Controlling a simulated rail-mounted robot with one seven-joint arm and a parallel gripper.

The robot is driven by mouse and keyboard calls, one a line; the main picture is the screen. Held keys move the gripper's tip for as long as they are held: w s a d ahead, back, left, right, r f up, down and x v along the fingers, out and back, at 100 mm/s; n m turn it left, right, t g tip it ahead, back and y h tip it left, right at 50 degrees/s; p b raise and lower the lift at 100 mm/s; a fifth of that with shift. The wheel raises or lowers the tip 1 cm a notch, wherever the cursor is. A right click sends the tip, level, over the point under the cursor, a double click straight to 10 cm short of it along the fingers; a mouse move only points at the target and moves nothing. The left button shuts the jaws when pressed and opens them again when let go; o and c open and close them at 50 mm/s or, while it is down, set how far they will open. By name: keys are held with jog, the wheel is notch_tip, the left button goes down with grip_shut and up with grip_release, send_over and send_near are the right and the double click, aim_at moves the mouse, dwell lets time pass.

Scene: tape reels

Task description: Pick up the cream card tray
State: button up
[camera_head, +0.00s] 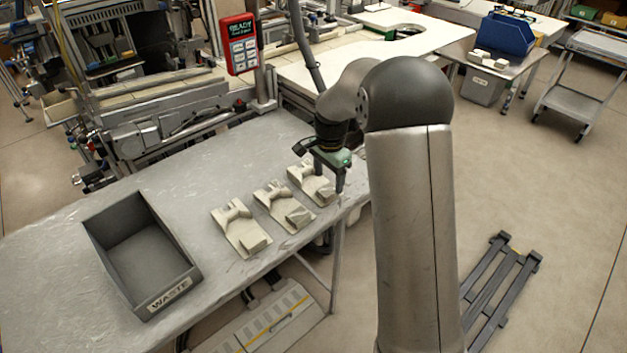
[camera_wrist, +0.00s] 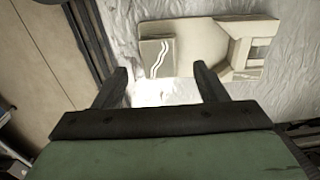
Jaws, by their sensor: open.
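Three similar cream card trays lie in a row on the metal table in the head view: a left one (camera_head: 240,230), a middle one (camera_head: 283,206) and a right one (camera_head: 314,188). Each has a raised block at one end and a notched, narrowing shape at the other. My gripper (camera_head: 330,181) is over the right tray, partly hiding it. In the wrist view my gripper (camera_wrist: 160,86) is open and empty. A cream tray (camera_wrist: 200,62) lies just beyond the fingertips, its block with a wavy line towards the left. I see no contact.
A dark grey bin marked WASTE (camera_head: 138,250) stands on the table (camera_head: 185,165), left of the trays. A red READY panel (camera_head: 238,45) and machinery stand behind. The table edge is close to the trays, with open floor beyond. Bare table lies between bin and trays.

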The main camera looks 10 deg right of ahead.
aim_at(328, 189)
jog(key=shift+a+f, duration=0.1)
jog(key=shift+f, duration=1.9)
jog(key=c, duration=1.2)
jog(key=shift+r, duration=0.15)
